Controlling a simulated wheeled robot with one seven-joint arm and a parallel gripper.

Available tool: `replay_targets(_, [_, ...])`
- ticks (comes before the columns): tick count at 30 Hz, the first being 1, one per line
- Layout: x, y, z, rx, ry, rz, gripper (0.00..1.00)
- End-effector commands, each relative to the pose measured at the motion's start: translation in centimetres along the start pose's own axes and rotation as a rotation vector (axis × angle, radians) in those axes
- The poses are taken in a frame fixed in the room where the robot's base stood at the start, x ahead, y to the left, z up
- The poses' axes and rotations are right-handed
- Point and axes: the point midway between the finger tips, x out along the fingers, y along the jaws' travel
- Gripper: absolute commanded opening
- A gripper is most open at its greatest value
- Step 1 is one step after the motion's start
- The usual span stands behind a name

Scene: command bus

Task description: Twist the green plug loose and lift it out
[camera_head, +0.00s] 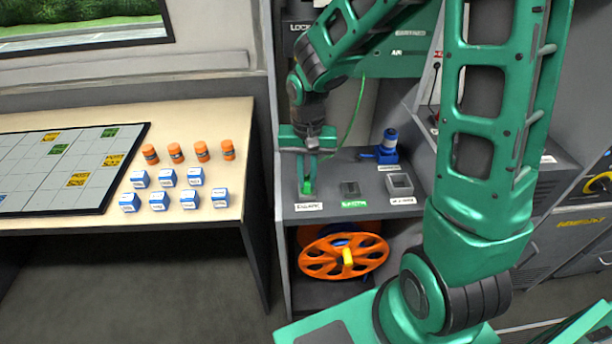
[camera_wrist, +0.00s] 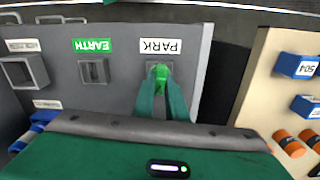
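The green plug (camera_head: 307,187) sits at the socket with the white PARK label, at the left end of the grey shelf's front. It also shows in the wrist view (camera_wrist: 160,72), between my fingertips. My gripper (camera_head: 307,176) points down at it, with both fingers closed against its sides. The fingers hide much of the plug, and I cannot tell how deep it sits. A thin green cable (camera_head: 354,122) hangs behind my gripper. The EARTH socket (camera_wrist: 93,71), with a green label, is beside PARK and looks empty.
A grey square socket (camera_head: 400,184) is at the shelf's right, with a blue connector (camera_head: 387,147) behind it. An orange reel (camera_head: 343,252) is below the shelf. A table (camera_head: 120,240) with blue boxes (camera_head: 160,201) and orange canisters (camera_head: 201,151) is at left.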

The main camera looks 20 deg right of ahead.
Motion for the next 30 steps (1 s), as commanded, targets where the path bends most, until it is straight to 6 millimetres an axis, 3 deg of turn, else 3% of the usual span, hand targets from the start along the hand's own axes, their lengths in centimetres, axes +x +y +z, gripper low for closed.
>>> replay_targets(9, [-0.02,-0.01,-0.01,-0.168,0.0,0.0,0.0])
replay_targets(30, [-0.58,-0.03,-0.04,-0.173,0.001,0.0,0.0])
